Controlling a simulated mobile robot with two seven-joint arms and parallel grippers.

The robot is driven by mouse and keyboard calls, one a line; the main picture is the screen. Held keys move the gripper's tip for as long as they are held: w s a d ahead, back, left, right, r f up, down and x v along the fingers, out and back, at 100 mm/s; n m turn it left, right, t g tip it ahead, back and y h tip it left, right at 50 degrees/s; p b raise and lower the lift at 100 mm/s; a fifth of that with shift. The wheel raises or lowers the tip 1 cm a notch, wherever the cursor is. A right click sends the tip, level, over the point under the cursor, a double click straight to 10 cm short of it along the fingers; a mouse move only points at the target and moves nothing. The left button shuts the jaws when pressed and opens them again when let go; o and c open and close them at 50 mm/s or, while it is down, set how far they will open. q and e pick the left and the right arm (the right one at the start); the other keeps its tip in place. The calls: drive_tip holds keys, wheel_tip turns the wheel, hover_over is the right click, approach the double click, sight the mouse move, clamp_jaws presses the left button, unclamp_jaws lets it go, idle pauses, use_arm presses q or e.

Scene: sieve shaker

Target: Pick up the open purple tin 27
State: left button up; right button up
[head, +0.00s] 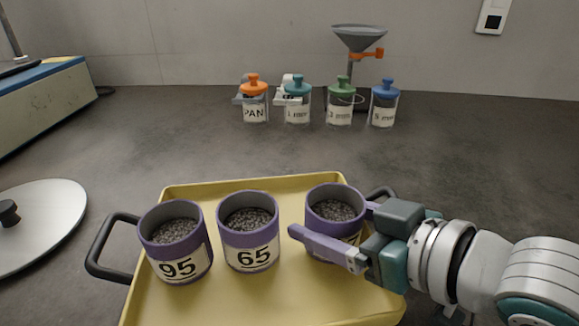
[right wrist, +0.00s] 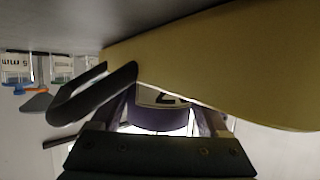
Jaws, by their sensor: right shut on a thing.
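Three open purple tins with dark grains inside stand on a yellow tray (head: 185,303). The right-hand tin (head: 336,191) is held by my right gripper (head: 335,228), which is shut around its sides; the near finger hides most of its label. In the right wrist view this tin (right wrist: 158,118) sits between the fingers, with only part of a digit, perhaps a 2, showing. I cannot tell whether it touches the tray. Tin 95 (head: 166,229) is at the left and tin 65 (head: 237,214) in the middle. My left gripper is not in view.
The tray has black handles (head: 108,248) at its ends; the right one is close to my right gripper. Several lidded jars (head: 254,112) and a funnel on a stand (head: 358,40) are at the back. A round metal lid (head: 45,215) lies at the left.

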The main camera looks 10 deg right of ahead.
drive_tip(key=c, duration=0.4)
drive_tip(key=shift+c, duration=0.2)
